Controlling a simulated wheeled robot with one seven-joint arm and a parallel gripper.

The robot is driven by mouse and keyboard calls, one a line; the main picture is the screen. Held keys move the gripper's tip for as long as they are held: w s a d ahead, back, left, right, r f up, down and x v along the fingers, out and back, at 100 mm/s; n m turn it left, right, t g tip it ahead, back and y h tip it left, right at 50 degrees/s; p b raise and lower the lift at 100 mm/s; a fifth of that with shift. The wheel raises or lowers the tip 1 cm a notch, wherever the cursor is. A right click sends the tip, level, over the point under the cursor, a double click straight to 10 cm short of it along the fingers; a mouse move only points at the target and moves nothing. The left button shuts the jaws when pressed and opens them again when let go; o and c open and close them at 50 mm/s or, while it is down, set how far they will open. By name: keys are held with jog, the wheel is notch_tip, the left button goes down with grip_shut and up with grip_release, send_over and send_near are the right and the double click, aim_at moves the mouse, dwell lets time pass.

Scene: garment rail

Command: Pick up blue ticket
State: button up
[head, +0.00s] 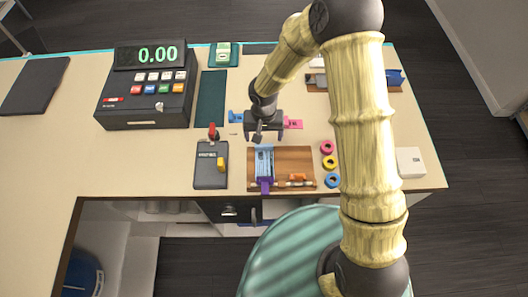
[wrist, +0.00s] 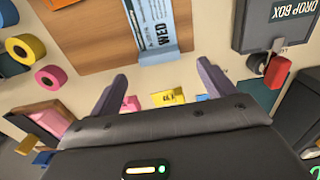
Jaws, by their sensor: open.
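A blue printed ticket strip (head: 264,162) lies on the left part of a wooden board (head: 294,158). In the wrist view the strip (wrist: 162,18) reads "WED" and its end hangs past the board's edge. A small blue tag (head: 236,116) lies behind it, left of a pink tag (head: 293,124). The wrist view also shows the blue tag (wrist: 202,98), a yellow tag (wrist: 168,97) and the pink tag (wrist: 131,104). My gripper (head: 265,137) is open and empty, just behind the strip's far end. Its fingers (wrist: 162,73) are apart on either side of the strip's line.
The dark drop box (head: 210,168) stands left of the board, with a red-topped object (head: 213,132) behind it. Pink, yellow and blue rolls (head: 328,162) stand right of the board. A cash register (head: 148,90) stands at the left. A purple piece (head: 265,186) sits at the board's front edge.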

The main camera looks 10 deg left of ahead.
aim_at(264, 145)
jog(key=shift+f+p, duration=1.2)
jog(key=shift+f, duration=1.35)
jog(key=c, duration=1.1)
